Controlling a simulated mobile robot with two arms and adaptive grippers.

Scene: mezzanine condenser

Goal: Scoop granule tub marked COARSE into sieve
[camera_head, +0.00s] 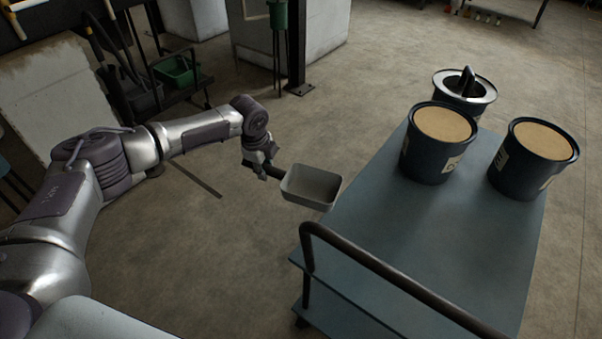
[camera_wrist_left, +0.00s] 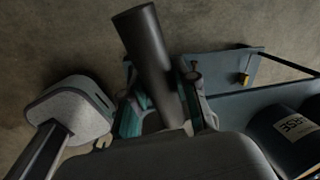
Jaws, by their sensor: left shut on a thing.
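My left gripper (camera_head: 259,165) is shut on the dark handle of a grey scoop (camera_head: 310,187). It holds the scoop level in the air, left of the cart's edge; the pan looks empty. The handle (camera_wrist_left: 150,55) also shows between the fingers in the left wrist view. Two dark blue tubs of tan granules stand on the cart: a left tub (camera_head: 427,170) and a right tub (camera_head: 515,180). Their labels are only partly readable in the head view. A labelled tub (camera_wrist_left: 280,145) shows upside down in the wrist view. My right gripper is out of view.
A blue-grey cart (camera_head: 390,260) has a dark rail (camera_head: 390,283) at its near end; its near top is clear. A dark container (camera_head: 449,91) with a pale rim and black handle stands behind the tubs. A post (camera_head: 296,50) and a green bin (camera_head: 178,72) stand at the back.

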